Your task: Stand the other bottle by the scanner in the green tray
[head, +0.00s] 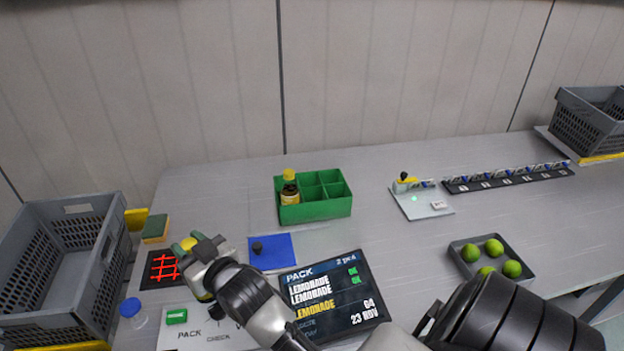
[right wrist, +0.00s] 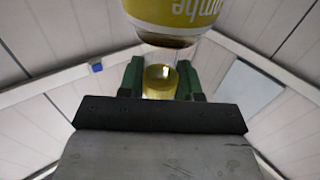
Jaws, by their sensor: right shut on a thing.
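My right gripper (head: 207,247) is shut on a bottle with a yellow top (head: 189,243), beside the black scanner pad with red light lines (head: 163,268). The right wrist view shows the bottle's yellow label (right wrist: 180,12) and its narrower end between the green fingertips (right wrist: 160,80). The gripper hides much of the bottle in the head view, so I cannot tell if it touches the pad. The green tray (head: 318,210) has several compartments. A yellow-capped dark bottle (head: 290,190) stands in its left part; the compartments to the right look empty. My left gripper is not in view.
A blue mat (head: 273,251) with a small dark object lies between pad and tray. A tilted screen (head: 335,300) reads PACK and LEMONADE. A grey crate (head: 60,230) and sponge (head: 156,228) are left; a tray of green balls (head: 463,262) is right.

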